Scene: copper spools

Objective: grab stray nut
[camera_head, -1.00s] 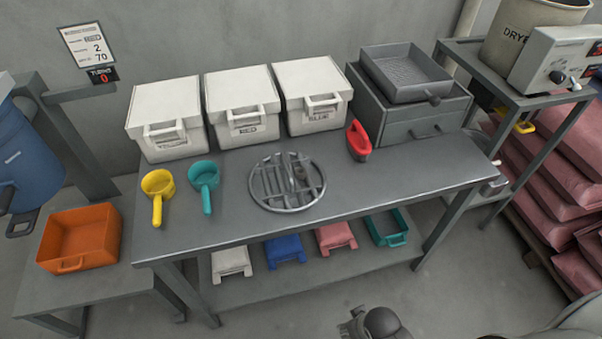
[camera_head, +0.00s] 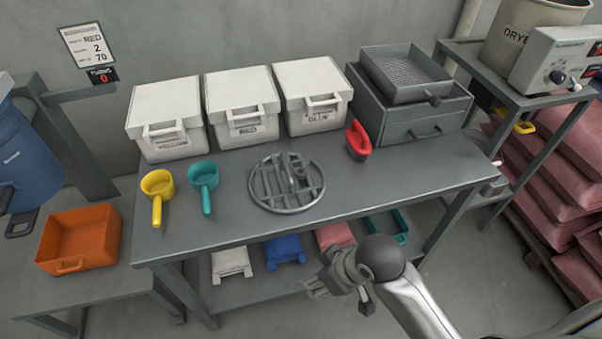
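A small dark round piece, possibly the nut (camera_head: 300,173), sits on the round grey grate (camera_head: 262,198) on the grey workbench. It is too small to make out clearly. My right gripper (camera_head: 314,286) is in front of the bench's front edge, below and to the right of the grate and apart from it. Its fingers point left, and I cannot tell whether they are open. My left gripper is out of view.
White lidded bins (camera_head: 242,93) line the bench's back.

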